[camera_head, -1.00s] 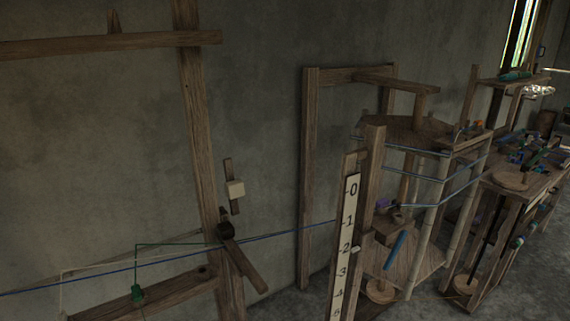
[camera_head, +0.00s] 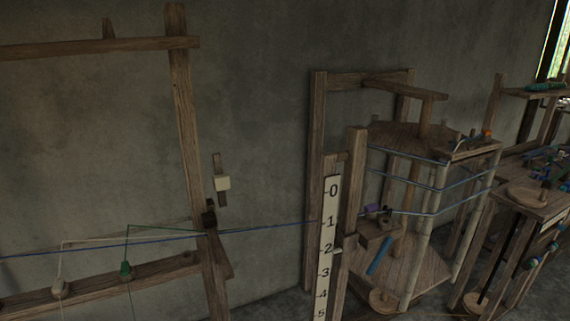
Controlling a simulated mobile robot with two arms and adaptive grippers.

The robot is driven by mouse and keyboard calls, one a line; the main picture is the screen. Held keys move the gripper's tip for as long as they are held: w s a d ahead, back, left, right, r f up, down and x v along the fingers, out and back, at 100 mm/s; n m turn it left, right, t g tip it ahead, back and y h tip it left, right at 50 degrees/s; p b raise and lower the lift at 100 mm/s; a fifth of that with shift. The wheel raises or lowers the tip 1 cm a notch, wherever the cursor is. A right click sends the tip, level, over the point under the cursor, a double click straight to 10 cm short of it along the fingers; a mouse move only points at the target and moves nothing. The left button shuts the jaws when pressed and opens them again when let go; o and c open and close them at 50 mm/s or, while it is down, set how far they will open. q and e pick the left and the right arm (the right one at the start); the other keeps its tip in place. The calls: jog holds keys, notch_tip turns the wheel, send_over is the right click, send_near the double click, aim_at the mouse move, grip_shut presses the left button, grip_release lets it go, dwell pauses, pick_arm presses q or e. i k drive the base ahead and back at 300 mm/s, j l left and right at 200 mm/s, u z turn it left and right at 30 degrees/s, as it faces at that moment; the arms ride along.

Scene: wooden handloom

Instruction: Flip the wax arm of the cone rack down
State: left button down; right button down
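The cone rack is a wooden frame at the left, with a tall post (camera_head: 183,110), a top rail (camera_head: 90,48) and a lower shelf (camera_head: 110,287). What looks like the wax arm (camera_head: 219,165) is a short wooden strip standing near upright beside the post, with a pale block (camera_head: 222,183) on it, probably the wax. A small dark piece (camera_head: 209,217) sits on the post just below. Neither of my grippers is in view.
A blue thread (camera_head: 270,227) runs from the rack to a numbered scale (camera_head: 328,250) on a post. Right of it stands a wooden warping frame (camera_head: 400,135) wound with blue yarn. A cluttered bench (camera_head: 535,205) is at the far right. Bare wall is behind.

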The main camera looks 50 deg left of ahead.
aim_at(222, 183)
jog(key=i+l+z, duration=0.1)
jog(key=i+l, duration=0.2)
jog(key=i, duration=0.2)
jog(key=i+l+z, duration=0.15)
jog(key=i+l, duration=0.15)
jog(key=i, duration=0.2)
jog(key=i+u, duration=0.2)
jog(key=u, duration=0.15)
jog(key=i+u, duration=0.2)
jog(key=u, duration=0.2)
jog(key=i+l+u, duration=0.15)
jog(key=u, duration=0.2)
jog(key=i+u, duration=0.15)
jog(key=u, duration=0.35)
jog(key=i+u, duration=0.15)
jog(key=u, duration=0.35)
jog(key=i+l+u, duration=0.15)
jog(key=u, duration=0.35)
jog(key=i+l+u, duration=0.1)
jog(key=u, duration=0.35)
jog(key=i+l+u, duration=0.1)
jog(key=l+u, duration=0.2)
jog(key=u, duration=0.2)
